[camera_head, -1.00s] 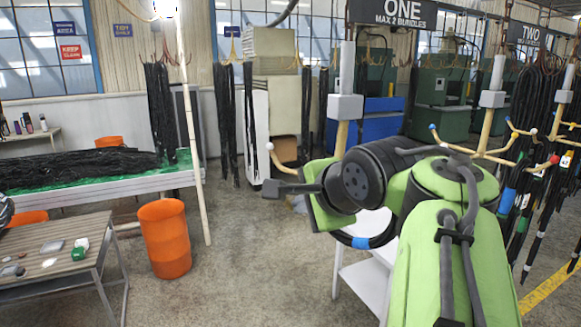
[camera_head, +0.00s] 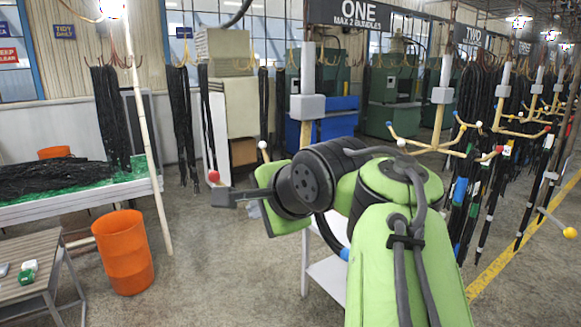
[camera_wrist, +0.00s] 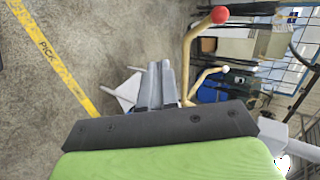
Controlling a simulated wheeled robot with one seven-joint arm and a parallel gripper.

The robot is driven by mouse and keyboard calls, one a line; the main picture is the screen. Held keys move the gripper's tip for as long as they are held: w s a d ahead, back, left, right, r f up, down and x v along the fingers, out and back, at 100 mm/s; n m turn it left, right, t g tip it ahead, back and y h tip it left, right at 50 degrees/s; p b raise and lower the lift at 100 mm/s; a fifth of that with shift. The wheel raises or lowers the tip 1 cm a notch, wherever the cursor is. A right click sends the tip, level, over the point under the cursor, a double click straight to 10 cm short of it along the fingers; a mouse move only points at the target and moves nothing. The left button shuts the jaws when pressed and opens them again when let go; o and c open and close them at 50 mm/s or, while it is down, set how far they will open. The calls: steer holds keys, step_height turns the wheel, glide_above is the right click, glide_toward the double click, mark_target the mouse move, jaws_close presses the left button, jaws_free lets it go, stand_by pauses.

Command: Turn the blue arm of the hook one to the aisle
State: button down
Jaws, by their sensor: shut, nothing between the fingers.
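Hook one hangs under the ONE sign (camera_head: 357,14); its post has a grey block (camera_head: 308,107) and tan lower part, and its hub is behind my arm. A red-tipped arm (camera_head: 213,176) and a white-tipped arm (camera_head: 262,145) stick out left of my arm. The wrist view also shows the red tip (camera_wrist: 220,15) and the white tip (camera_wrist: 225,69). No blue tip of hook one shows; it may be hidden behind my arm. My gripper (camera_head: 222,197) is shut and empty, just below the red tip; I cannot tell whether they touch.
An orange bin (camera_head: 125,252) and the green-topped table (camera_head: 75,190) are at left. A white stand (camera_head: 330,275) is below my arm. Floor between bin and stand is clear.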

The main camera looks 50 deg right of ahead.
steer(key=s+a, duration=0.2)
steer(key=s, duration=0.6)
steer(key=shift+a, duration=0.25)
steer(key=w+a+f+n+g+y+b, duration=0.15)
steer(key=a+f+n+b, duration=0.25)
steer(key=a+f+n, duration=0.5)
steer(key=a+f+n+g+y+b, duration=0.25)
steer(key=a+f+n, duration=0.25)
steer(key=f, duration=0.7)
steer(key=s+a+f+n+g+b, duration=0.1)
steer(key=s+a+f+n+b, duration=0.1)
steer(key=s+f+n, duration=0.2)
step_height(320, 180, down, 5)
steer(key=n, duration=0.3)
steer(key=shift+s+a+h, duration=0.2)
steer(key=shift+a+h, duration=0.1)
steer(key=shift+h, duration=0.1)
steer(key=shift+r, duration=0.1)
